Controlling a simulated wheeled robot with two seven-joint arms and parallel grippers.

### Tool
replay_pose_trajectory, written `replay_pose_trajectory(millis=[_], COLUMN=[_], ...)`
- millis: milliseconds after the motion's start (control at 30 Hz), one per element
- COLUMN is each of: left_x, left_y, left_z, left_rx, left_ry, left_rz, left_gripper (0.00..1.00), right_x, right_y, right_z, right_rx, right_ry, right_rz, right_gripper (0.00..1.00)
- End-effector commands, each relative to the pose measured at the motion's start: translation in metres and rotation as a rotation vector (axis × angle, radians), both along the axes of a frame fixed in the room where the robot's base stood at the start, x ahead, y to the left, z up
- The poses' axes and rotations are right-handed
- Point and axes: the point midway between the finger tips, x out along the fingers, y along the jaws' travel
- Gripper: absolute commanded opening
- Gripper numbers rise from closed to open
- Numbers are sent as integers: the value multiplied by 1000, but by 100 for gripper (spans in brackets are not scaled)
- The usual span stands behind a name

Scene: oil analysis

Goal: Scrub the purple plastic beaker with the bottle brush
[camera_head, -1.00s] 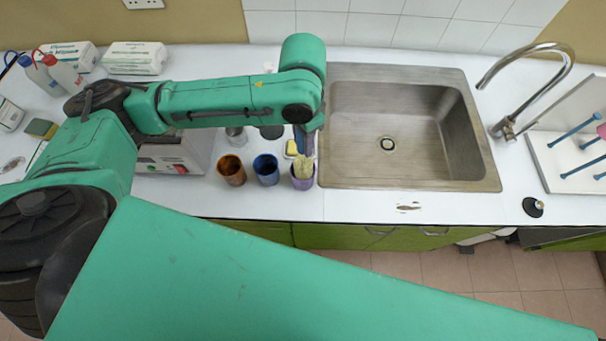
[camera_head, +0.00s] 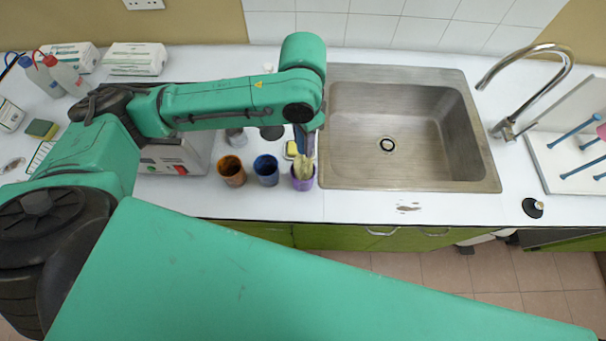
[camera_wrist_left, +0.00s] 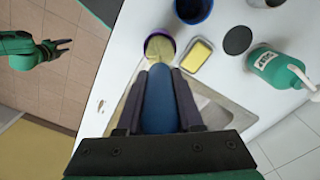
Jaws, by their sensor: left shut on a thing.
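The purple plastic beaker (camera_head: 303,184) stands on the white counter left of the sink. The bottle brush has a pale yellow bristle head (camera_head: 304,170) in the beaker's mouth; its lower end is hidden inside. In the left wrist view the brush's blue handle (camera_wrist_left: 160,100) lies between the dark fingers of my left gripper (camera_wrist_left: 161,80), which is shut on it. In the head view this gripper (camera_head: 305,138) is above the beaker. My right gripper (camera_wrist_left: 68,47) shows only in the left wrist view, away over the floor, its fingers apart and empty.
A blue beaker (camera_head: 266,170) and a brown beaker (camera_head: 231,171) stand left of the purple one. A yellow sponge in a dish (camera_wrist_left: 197,56) lies close by. The sink (camera_head: 400,181) is right of the beaker, with counter free in front. A green bottle (camera_wrist_left: 274,66) stands farther off.

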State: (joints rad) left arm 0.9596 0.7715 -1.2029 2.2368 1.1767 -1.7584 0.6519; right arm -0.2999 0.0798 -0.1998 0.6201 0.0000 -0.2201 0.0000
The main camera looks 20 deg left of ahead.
Motion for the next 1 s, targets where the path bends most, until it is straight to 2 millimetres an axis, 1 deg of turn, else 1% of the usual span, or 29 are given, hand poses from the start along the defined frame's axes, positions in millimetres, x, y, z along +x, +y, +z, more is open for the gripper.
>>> replay_pose_trajectory(millis=[500,700,800,1000], left_x=[0,0,-1,-1], left_y=[0,0,0,0], left_z=[65,87,90,90], left_rx=[-1,-1,1,1], left_ry=[-3,-2,1,1], left_rz=[-1,0,0,0], left_gripper=[0,0,0,0], right_x=[0,0,0,0], right_y=[0,0,0,0], right_z=[-1,-1,-1,-1], right_rx=[0,0,0,0], right_ry=[0,0,0,0], right_rz=[0,0,0,0], right_gripper=[50,50,50,50])
